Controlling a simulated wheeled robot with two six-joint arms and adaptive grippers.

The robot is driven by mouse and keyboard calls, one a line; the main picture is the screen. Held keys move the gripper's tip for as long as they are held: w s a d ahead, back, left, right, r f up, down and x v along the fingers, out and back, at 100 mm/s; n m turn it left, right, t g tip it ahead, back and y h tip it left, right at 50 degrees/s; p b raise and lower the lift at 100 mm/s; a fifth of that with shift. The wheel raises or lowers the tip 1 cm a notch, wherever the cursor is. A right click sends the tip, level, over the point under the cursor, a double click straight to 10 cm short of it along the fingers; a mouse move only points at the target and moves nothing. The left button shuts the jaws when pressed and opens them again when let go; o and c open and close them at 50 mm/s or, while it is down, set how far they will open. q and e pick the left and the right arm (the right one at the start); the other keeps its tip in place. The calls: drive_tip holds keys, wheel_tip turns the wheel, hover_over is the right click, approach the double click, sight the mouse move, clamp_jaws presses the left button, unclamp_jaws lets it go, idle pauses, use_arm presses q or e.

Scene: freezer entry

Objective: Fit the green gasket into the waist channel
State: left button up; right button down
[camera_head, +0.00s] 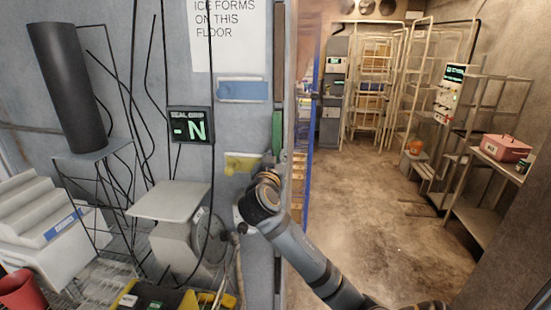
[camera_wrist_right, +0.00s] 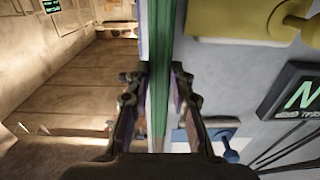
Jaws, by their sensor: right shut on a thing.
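The green gasket (camera_head: 277,133) is a narrow upright strip at the edge of the grey door frame in the head view. In the right wrist view the gasket (camera_wrist_right: 159,50) runs vertically between my fingers. My right gripper (camera_wrist_right: 159,78) is shut on it, one finger on each side. In the head view my right wrist hides most of the gripper and the lower strip. The waist channel is not clearly distinguishable behind the gasket, so I cannot tell whether the strip sits in it. My left gripper is in neither view.
A blue latch plate (camera_head: 242,90) and a yellow one (camera_head: 242,163) are on the wall left of the frame. A "SEAL GRIP" display (camera_head: 190,125) shows N. Right of the frame, the freezer floor (camera_head: 370,215) is open, with racks behind.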

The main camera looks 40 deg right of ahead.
sight(277, 152)
drive_tip(key=shift+b+x, duration=0.35)
drive_tip(key=shift+x, duration=1.35)
drive_tip(key=c, duration=1.6)
unclamp_jaws()
drive_tip(key=shift+d+r, duration=0.1)
drive_tip(key=shift+c, duration=0.2)
drive_tip(key=o, duration=0.5)
drive_tip(key=shift+w+d, duration=0.15)
drive_tip(key=shift+o, duration=0.2)
drive_tip(key=shift+o, duration=0.2)
drive_tip(key=o, duration=0.6)
drive_tip(key=shift+b+v, duration=0.5)
drive_tip(key=shift+v, duration=3.15)
